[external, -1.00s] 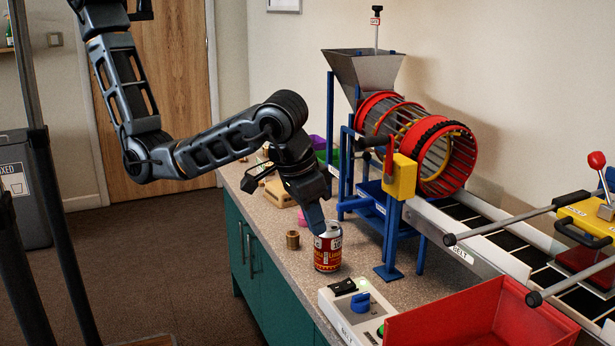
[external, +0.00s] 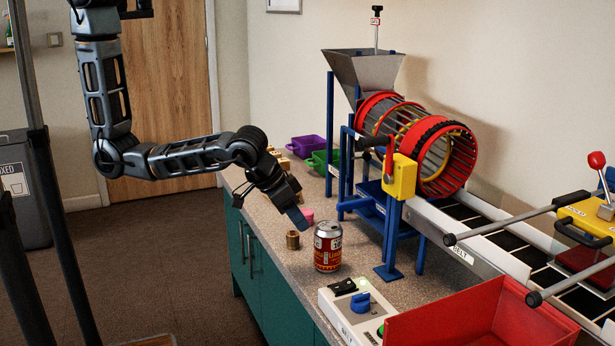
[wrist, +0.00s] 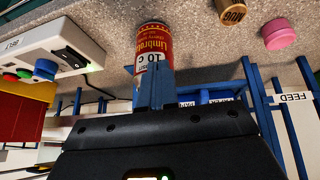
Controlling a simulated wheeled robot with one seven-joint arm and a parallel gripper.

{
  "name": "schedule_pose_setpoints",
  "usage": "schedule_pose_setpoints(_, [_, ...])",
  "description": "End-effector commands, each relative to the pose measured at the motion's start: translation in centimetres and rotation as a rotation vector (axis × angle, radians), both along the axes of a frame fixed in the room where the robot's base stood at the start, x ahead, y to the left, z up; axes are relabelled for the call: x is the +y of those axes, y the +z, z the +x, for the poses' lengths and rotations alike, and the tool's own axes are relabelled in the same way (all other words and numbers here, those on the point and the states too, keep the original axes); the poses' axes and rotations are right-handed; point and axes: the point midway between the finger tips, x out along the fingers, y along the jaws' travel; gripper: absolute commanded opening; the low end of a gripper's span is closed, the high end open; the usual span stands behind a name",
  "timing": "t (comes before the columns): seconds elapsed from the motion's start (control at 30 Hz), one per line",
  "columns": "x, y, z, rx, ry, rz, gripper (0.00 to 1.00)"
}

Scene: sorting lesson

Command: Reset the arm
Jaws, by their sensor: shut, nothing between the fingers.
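My gripper (external: 300,219) is shut and empty above the counter, up and to the left of a red and yellow can in the external view. Its blue fingers also show together in the wrist view (wrist: 157,85), in front of part of the can (wrist: 153,45). The can (external: 327,247) stands upright on the counter, apart from the fingers in the external view. My arm reaches in from the upper left, bent at the elbow.
A control box (external: 352,312), a red bin (external: 455,318) and the blue-framed drum machine (external: 420,145) lie to the right. Purple (external: 306,147) and green (external: 318,161) bins stand at the back.

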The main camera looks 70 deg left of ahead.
Motion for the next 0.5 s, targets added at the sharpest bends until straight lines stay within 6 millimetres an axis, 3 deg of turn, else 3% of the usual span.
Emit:
schedule_pose_setpoints(0.03, [2.4, -0.7, -0.5, -0.019, -0.003, -0.001, 0.0])
schedule_pose_setpoints(0.27, [11.0, -1.6, -3.8, -0.15, -0.04, -0.032, 0.0])
schedule_pose_setpoints(0.5, [17.9, 0.6, -9.5, -0.3, -0.053, -0.056, 0.0])
